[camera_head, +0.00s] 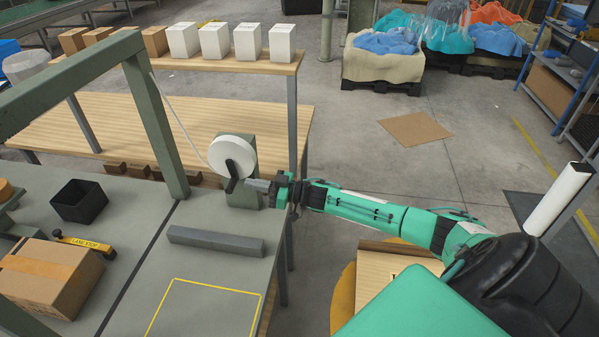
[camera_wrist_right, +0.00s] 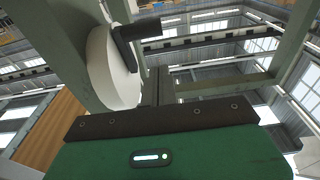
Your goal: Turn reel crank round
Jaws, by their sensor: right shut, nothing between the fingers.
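The white reel disc (camera_head: 230,153) stands on a grey-green post (camera_head: 243,194) at the right edge of the grey table. A black crank (camera_head: 232,181) sits on the reel's face. In the right wrist view the reel (camera_wrist_right: 109,68) is at the upper left, with the L-shaped crank (camera_wrist_right: 125,48) and its handle (camera_wrist_right: 147,28) sticking out to the right. My right gripper (camera_head: 251,184) is shut and empty, its tips close to the right of the crank in the head view. I cannot tell whether they touch. My left gripper is not in view.
A green frame (camera_head: 155,120) stands left of the reel, with a thin pale line running between them. On the table are a grey bar (camera_head: 216,242), a black bin (camera_head: 79,202), a cardboard box (camera_head: 50,277) and a yellow "LANE STOP" lever (camera_head: 84,242). The yellow-outlined area is bare.

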